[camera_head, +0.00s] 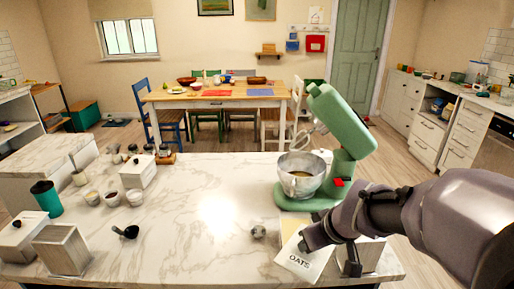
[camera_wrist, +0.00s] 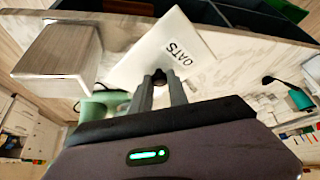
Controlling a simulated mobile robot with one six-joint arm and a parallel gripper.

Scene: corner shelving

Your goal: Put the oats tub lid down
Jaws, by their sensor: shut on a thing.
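The oats tub lid (camera_head: 300,261) is a white square plate marked OATS, near the front edge of the marble counter. In the wrist view the lid (camera_wrist: 160,50) shows beyond my fingertips, with a dark knob between them. My gripper (camera_head: 311,240) is shut on this knob; its fingers also show in the wrist view (camera_wrist: 160,82). Whether the lid touches the counter or hangs just above it, I cannot tell. A pale grey box (camera_head: 371,254) stands right of the lid, partly behind my arm; it shows at left in the wrist view (camera_wrist: 58,55). No label is readable on it.
A green stand mixer (camera_head: 345,150) with a metal bowl (camera_head: 301,175) stands behind my gripper. A small grey round object (camera_head: 258,232) lies left of the lid. A box (camera_head: 63,250), a dark scoop (camera_head: 127,232) and small bowls (camera_head: 112,198) are at left. The counter's middle is clear.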

